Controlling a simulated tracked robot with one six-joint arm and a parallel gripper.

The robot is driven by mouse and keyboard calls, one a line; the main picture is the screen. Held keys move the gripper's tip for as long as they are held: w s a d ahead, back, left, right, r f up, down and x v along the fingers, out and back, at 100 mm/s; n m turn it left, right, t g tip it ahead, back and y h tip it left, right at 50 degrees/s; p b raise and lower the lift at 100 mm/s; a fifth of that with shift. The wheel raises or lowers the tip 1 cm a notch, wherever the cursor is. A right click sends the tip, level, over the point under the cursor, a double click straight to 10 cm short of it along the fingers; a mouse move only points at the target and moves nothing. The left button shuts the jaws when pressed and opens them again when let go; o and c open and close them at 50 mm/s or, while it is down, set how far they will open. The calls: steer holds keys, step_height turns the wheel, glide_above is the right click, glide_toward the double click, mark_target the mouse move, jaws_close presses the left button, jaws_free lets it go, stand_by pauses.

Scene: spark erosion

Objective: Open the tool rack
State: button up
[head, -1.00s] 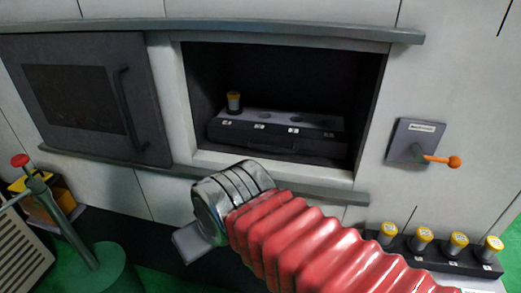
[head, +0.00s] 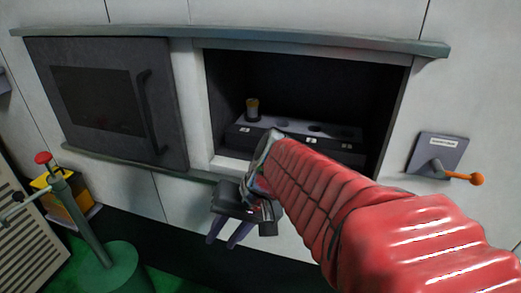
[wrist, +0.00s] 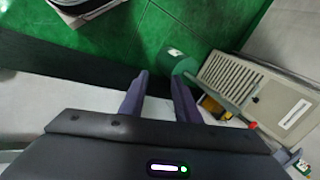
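A black rack (head: 285,143) with numbered holes sits inside the open wall recess; one yellow-topped tool (head: 252,109) stands at its left end. The grey sliding door (head: 105,105), with a dark window and a vertical handle (head: 152,110), is left of the opening and leaves the recess uncovered. My gripper (head: 222,241) hangs in front of the wall below the recess, fingers downward, apart from door and rack. In the wrist view my gripper (wrist: 161,82) shows two purple fingers spread with nothing between them.
A lever with an orange knob (head: 476,179) on a grey wall plate (head: 437,154) is right of the recess. A green stand with a red knob (head: 43,158) and a yellow box (head: 66,200) are at lower left. A rail (head: 230,37) runs above the recess.

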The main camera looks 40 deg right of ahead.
steer(key=w+d+r+m+t+y, duration=0.1)
steer(key=w+d+m+t+y, duration=0.2)
steer(key=d, duration=0.4)
steer(key=w+d+m+t, duration=0.2)
steer(key=w+d+m, duration=0.3)
steer(key=d, duration=0.2)
steer(key=d+m+t, duration=0.2)
steer(key=d, duration=0.3)
steer(key=d+r+m+t+h, duration=0.1)
steer(key=d+m+t, duration=0.1)
steer(key=d, duration=0.4)
steer(key=d+m+t+h, duration=0.1)
steer(key=d+m+t, duration=0.1)
steer(key=d, duration=0.3)
steer(key=shift+s+d+r, duration=0.15)
steer(key=shift+s+d, duration=0.2)
steer(key=shift+w+a, duration=0.1)
steer(key=shift+w, duration=0.05)
steer(key=shift+x, duration=3.65)
steer(key=shift+c, duration=0.5)
steer(key=c, duration=0.6)
jaws_close()
